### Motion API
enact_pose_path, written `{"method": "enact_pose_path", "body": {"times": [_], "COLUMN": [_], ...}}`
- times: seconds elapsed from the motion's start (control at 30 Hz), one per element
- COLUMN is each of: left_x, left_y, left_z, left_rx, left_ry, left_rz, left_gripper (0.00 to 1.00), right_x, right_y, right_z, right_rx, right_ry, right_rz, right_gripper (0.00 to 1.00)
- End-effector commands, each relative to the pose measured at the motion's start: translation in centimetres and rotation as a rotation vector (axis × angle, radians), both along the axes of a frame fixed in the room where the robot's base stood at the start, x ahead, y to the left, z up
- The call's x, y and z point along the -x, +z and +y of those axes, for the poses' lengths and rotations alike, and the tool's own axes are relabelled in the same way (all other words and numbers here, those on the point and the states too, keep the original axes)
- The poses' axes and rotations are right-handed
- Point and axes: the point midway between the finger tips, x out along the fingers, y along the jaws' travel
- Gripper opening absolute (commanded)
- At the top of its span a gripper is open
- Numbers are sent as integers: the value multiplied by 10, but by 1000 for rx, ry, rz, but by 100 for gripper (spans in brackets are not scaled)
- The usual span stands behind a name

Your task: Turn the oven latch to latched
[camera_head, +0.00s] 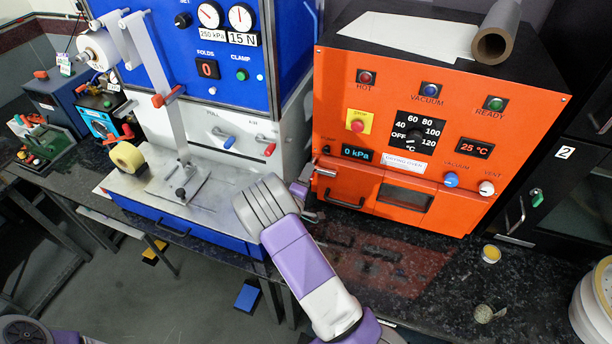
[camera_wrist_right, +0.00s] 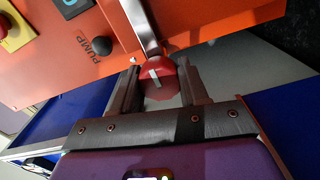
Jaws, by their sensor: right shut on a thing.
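The orange vacuum oven (camera_head: 339,90) stands on the dark bench, with its small windowed door (camera_head: 405,198) closed or nearly so; I cannot tell which. The latch lever (camera_wrist_right: 141,22) is a silver bar on the oven front, ending in a red knob (camera_wrist_right: 160,86). In the head view the latch (camera_head: 326,173) shows at the left of the door, partly hidden near my gripper. My right gripper (camera_wrist_right: 157,76) has its two fingers on either side of the red knob and is shut on it. In the head view the right gripper (camera_head: 304,190) is at the oven's lower left. My left gripper is out of view.
A blue and white machine (camera_head: 290,118) with a metal deck stands close on the left of my right gripper. A horizontal handle (camera_head: 345,204) sits below the latch. A black pump knob (camera_wrist_right: 100,47) is close by. The bench in front of the oven is mostly clear.

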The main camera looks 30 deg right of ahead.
Motion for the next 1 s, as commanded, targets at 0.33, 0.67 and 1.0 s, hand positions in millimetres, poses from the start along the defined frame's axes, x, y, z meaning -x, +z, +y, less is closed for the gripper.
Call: {"method": "enact_pose_path", "body": {"times": [0.33,0.67,1.0], "left_x": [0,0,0], "left_y": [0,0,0], "left_z": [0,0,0], "left_rx": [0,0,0], "left_ry": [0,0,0], "left_rz": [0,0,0], "left_gripper": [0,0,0], "right_x": [0,12,41], "right_y": [0,0,0], "right_z": [0,19,58], "right_rx": [1,0,0], "right_ry": [0,4,2], "right_rz": [1,2,1], "right_gripper": [69,69,69]}}
